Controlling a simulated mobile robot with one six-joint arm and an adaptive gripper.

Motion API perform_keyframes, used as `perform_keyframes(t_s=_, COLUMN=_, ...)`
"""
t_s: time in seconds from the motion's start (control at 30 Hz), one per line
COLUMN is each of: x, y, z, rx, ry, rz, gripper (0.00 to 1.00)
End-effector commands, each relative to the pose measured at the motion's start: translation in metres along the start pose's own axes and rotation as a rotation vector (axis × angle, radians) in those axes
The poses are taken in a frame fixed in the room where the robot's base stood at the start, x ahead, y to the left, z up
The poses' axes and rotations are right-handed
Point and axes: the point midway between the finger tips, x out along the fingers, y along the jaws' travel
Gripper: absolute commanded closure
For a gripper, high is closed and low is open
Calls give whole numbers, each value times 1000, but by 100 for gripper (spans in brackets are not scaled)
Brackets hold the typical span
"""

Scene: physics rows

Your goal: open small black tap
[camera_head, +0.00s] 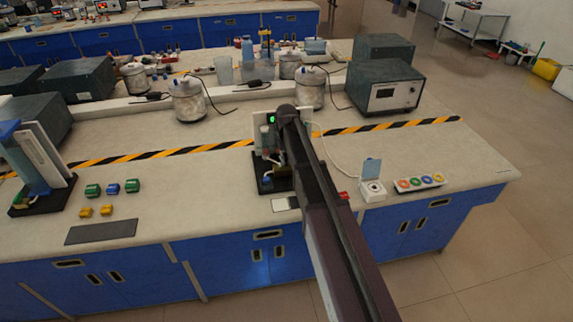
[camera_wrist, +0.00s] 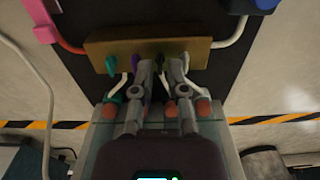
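In the wrist view a brown block (camera_wrist: 110,48) is mounted on a dark panel and carries a row of small coloured taps. A teal tap (camera_wrist: 110,66) is at the left and a purple tap (camera_wrist: 135,62) is beside it. Contact cannot be told. In the head view my arm hides the gripper and most of the apparatus.
A white box with a blue lid (camera_head: 372,188) and a strip of coloured rings (camera_head: 420,181) are to the right. Tubes run beside the block.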

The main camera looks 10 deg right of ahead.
Motion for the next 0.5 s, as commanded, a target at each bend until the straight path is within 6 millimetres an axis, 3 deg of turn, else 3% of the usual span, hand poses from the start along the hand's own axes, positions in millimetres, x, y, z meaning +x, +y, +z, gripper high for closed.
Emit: perform_keyframes(t_s=0.5, x=8, y=0, z=0, rx=0, ry=0, rz=0, gripper=81)
